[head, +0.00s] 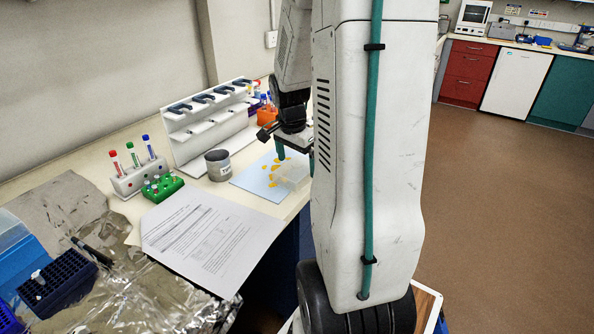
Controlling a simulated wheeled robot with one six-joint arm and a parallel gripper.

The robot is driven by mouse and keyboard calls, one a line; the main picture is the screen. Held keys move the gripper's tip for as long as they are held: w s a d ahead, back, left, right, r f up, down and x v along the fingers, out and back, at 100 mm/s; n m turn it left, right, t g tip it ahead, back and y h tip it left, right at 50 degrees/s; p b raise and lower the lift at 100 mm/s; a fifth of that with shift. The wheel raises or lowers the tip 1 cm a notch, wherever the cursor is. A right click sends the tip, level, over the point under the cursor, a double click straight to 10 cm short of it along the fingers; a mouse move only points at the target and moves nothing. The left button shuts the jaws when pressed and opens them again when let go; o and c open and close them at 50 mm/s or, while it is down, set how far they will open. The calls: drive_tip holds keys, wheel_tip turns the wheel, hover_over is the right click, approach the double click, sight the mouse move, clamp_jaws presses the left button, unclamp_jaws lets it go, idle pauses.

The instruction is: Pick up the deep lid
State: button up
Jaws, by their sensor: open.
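A clear, box-shaped piece (291,178), which looks like the deep lid, sits on a pale blue mat (247,179) on the bench. Its right side is close to my own white arm column, which blocks part of the view. My gripper (295,161) is above the clear piece, pointing down, with teal fingers. One finger shows at the left; the other is mostly hidden by my column. The gripper is open, and I see nothing held in it. I cannot tell whether the fingers touch the piece.
Yellow pieces (272,183) lie scattered on the mat. Left of it stand a grey cup (217,165), a white pipette rack (213,128) and a green tube rack (163,188). Printed paper (210,240) and crumpled foil (150,296) cover the near bench. An orange rack (266,116) stands behind.

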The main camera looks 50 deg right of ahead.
drive_tip(key=shift+c, duration=0.3)
drive_tip(key=c, duration=0.9)
drive_tip(key=shift+r, duration=0.1)
